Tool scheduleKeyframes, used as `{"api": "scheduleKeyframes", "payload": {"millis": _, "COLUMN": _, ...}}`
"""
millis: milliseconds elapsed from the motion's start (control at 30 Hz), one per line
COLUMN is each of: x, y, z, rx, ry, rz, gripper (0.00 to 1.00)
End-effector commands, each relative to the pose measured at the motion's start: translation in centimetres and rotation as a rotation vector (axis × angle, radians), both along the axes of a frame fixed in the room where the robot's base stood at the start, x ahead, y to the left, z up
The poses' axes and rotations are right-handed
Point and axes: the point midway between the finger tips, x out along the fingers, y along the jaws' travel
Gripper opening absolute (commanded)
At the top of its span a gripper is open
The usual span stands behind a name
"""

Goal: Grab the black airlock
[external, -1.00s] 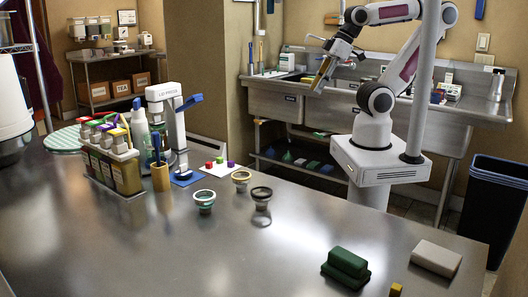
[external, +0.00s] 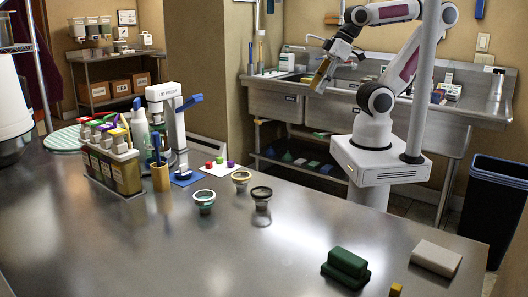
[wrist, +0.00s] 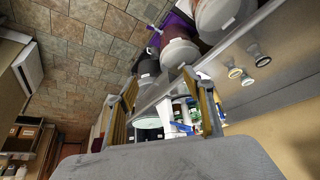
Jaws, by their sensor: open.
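The black airlock (external: 261,198) appears to be the small cup-shaped piece with a dark rim, upright on the steel counter (external: 240,255). A cream-yellow one (external: 241,178) stands just behind it and a teal one (external: 204,202) to its left. In the wrist view the small pieces are at the right, the dark-topped one (wrist: 262,60) rightmost. My gripper (external: 318,84) is up in the air in front of the sink, well apart from the airlocks. Its two fingers are spread in the wrist view (wrist: 165,88), with nothing held between them.
A rack of bottles with coloured lids (external: 112,165), a pen cup (external: 161,176) and a white press-like device (external: 170,125) stand left of the airlocks. A green block (external: 346,266) and a beige block (external: 437,258) lie at the right. The counter's middle is clear.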

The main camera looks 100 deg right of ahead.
Motion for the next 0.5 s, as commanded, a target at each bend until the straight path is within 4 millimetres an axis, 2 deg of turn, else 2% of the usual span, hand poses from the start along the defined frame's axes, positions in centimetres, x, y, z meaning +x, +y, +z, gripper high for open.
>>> {"api": "scheduleKeyframes", "payload": {"millis": 267, "x": 0.3, "y": 0.0, "z": 0.0, "rx": -0.005, "ry": -0.004, "rz": 0.002, "gripper": 0.52}}
{"api": "scheduleKeyframes", "payload": {"millis": 367, "x": 1.1, "y": -0.1, "z": 0.0, "rx": -0.013, "ry": -0.013, "rz": 0.008, "gripper": 0.52}}
{"api": "scheduleKeyframes", "payload": {"millis": 500, "x": 3.2, "y": -0.3, "z": -0.1, "rx": -0.039, "ry": -0.039, "rz": 0.024, "gripper": 0.52}}
